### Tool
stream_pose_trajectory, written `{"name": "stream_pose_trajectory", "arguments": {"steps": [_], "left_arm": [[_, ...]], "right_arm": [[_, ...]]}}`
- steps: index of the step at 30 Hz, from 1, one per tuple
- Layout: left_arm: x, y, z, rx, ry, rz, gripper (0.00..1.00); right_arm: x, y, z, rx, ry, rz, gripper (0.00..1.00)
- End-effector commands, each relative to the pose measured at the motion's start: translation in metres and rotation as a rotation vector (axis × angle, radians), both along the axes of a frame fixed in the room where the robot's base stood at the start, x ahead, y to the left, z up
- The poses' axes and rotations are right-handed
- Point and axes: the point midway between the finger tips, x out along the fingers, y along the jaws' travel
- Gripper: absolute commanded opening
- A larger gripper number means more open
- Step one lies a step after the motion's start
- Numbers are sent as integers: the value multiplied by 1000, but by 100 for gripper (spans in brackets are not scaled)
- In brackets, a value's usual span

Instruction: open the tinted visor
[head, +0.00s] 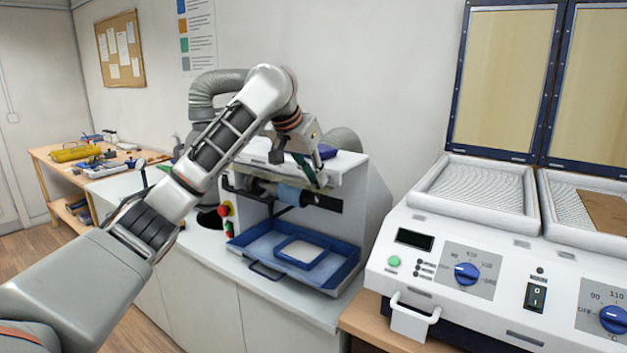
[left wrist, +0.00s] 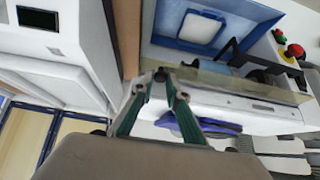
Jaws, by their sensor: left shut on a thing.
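The tinted visor (left wrist: 232,84) is a brownish see-through strip along the front of the white grinding machine (head: 372,205) in the left wrist view. My right gripper is in neither view.
A blue tray (head: 257,243) with a smaller blue frame (head: 302,250) sits below the machine opening. A red knob (head: 225,210) is at its left. A heating press (head: 450,270) with raised lids stands close on the right. A purple object (head: 327,151) lies on the machine's top.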

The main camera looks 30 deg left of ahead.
Motion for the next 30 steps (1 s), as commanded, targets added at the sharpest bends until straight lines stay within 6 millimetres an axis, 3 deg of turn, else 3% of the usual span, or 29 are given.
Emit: {"name": "stream_pose_trajectory", "arguments": {"steps": [12, 30], "left_arm": [[7, 0, 7, 18, 189, 3, 0], [9, 0, 7, 24, 245, 0, 0]], "right_arm": [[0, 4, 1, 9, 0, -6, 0], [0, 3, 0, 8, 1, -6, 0]]}}
